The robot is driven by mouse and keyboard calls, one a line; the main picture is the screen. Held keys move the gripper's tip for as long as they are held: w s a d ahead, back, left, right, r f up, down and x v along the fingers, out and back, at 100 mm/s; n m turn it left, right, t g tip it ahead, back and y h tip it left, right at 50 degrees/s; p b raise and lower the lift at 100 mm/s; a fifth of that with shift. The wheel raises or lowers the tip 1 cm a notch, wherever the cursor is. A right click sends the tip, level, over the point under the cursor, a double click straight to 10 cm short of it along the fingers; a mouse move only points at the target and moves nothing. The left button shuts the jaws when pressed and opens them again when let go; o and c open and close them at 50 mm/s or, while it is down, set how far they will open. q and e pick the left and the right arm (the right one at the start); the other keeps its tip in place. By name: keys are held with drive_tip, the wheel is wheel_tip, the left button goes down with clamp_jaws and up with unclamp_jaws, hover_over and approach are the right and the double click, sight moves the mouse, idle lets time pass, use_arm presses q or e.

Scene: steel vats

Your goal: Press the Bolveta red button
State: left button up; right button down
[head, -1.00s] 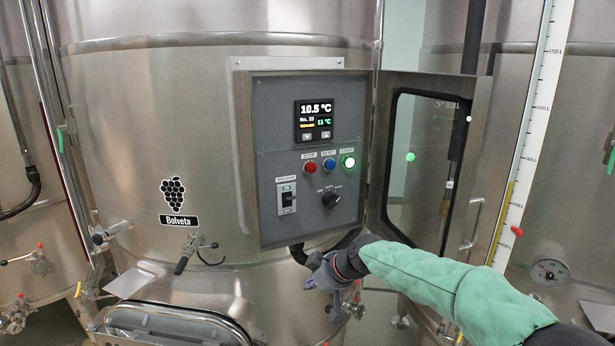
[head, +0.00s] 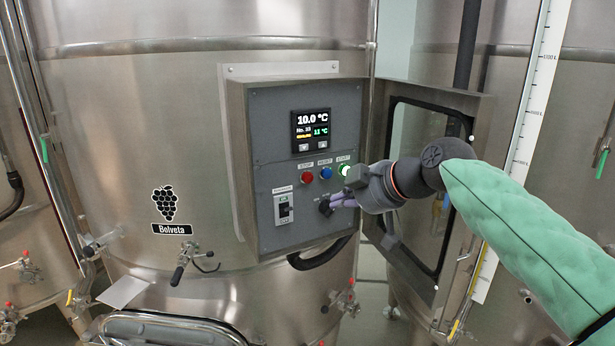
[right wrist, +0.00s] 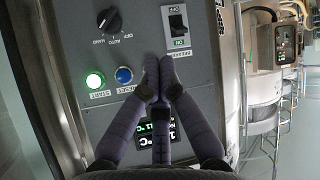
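The Bolveta vat carries a black grape label (head: 170,228) and an open control box (head: 245,165). The red STOP button (head: 306,177) is on its panel, left of the blue RESET button (head: 325,172) and the lit green START button (head: 344,170). In the right wrist view, the green button (right wrist: 95,80) and blue button (right wrist: 124,75) show; the red one is hidden, apparently behind my fingers. My right gripper (head: 332,202) is in front of the panel by the black knob, below the buttons. Its fingertips (right wrist: 160,66) are together and hold nothing visible. My left gripper is out of view.
The box's glazed door (head: 400,110) stands open to the right, close behind my right forearm. A black rotary knob (right wrist: 110,22) and a toggle switch (head: 284,208) sit below the buttons. A display (head: 312,130) is above. A tap (head: 190,260) juts out below the label.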

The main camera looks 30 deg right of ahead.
sight(308, 178)
drive_tip(key=shift+w, duration=0.15)
drive_tip(key=shift+w+p, duration=2)
drive_tip(key=shift+w, duration=2.3)
drive_tip(key=shift+w, duration=0.2)
drive_tip(key=shift+w, duration=0.2)
drive_tip(key=shift+w, duration=0.3)
drive_tip(key=shift+s+b, duration=0.5)
drive_tip(key=shift+s, duration=0.25)
